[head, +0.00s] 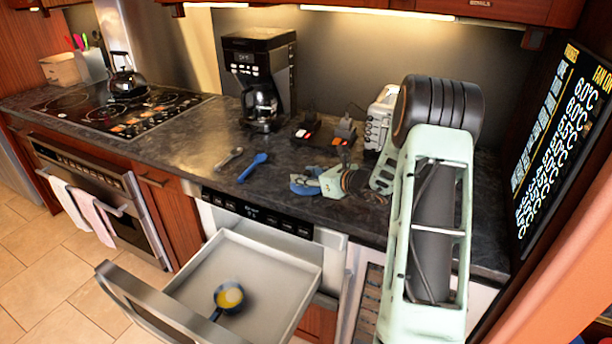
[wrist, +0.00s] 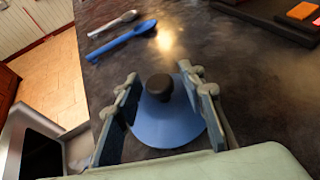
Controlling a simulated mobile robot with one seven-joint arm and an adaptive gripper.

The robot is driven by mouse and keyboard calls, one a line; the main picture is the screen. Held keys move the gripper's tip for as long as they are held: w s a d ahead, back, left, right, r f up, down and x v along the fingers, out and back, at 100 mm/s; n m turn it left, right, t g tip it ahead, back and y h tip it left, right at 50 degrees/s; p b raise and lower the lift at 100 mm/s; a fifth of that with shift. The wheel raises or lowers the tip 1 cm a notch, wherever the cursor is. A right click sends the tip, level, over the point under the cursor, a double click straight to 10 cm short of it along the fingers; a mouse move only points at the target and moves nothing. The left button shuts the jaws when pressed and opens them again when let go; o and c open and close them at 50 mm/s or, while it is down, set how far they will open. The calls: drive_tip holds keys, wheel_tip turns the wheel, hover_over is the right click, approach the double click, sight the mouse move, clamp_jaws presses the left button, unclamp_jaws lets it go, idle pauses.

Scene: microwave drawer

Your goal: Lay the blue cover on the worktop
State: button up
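The blue cover (wrist: 168,128) is a round blue disc with a black knob (wrist: 160,86). It appears to lie flat on the dark worktop (wrist: 250,82), and its blue edge also shows in the head view (head: 301,187). My gripper (wrist: 160,88) is open, with one finger on each side of the knob and visible gaps between. In the head view my gripper (head: 325,181) is low over the worktop and hides part of the cover.
A blue spoon (head: 252,166) and a grey utensil (head: 229,158) lie left of the cover. A coffee maker (head: 262,80), a dark tray (head: 325,133) and a white appliance (head: 380,118) stand behind. The open drawer (head: 288,262) below holds a blue pan (head: 229,298) with yellow contents.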

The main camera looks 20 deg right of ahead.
drive_tip(key=shift+r, duration=0.2)
drive_tip(key=v, duration=1.2)
drive_tip(key=shift+b, duration=0.35)
